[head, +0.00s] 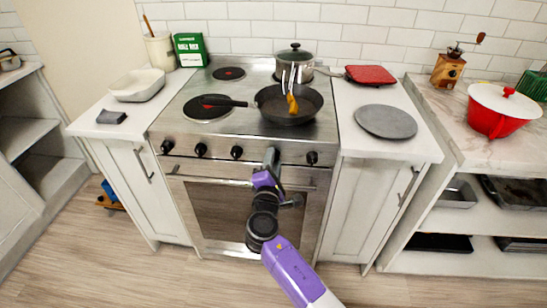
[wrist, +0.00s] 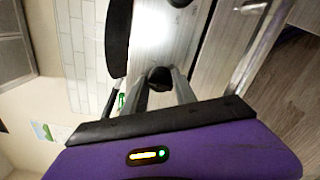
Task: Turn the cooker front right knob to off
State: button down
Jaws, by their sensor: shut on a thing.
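The steel cooker (head: 240,205) stands in the middle of the head view, with a row of black knobs along its front panel. Knobs show at the left (head: 167,146), beside it (head: 200,149), left of my gripper (head: 237,152) and at the far right (head: 312,157). My gripper (head: 271,160) is at the panel between the last two and hides what is behind it. In the wrist view, a round black knob (wrist: 160,77) sits between the two fingers of my gripper (wrist: 161,85), which are closed on it. The knob's marking is not readable.
A black pan (head: 288,118) with a utensil sits on the hob above my gripper. A steel pot (head: 295,60) stands behind it. The oven handle (head: 240,182) runs below the knobs. White counters flank the cooker. The floor in front is clear.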

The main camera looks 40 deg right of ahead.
jog(key=shift+a+n, duration=0.1)
jog(key=shift+n, duration=0.5)
jog(key=c, duration=1)
grip_release()
jog(key=v, duration=0.7)
jog(key=shift+s+a, duration=0.25)
jog(key=shift+a, duration=0.05)
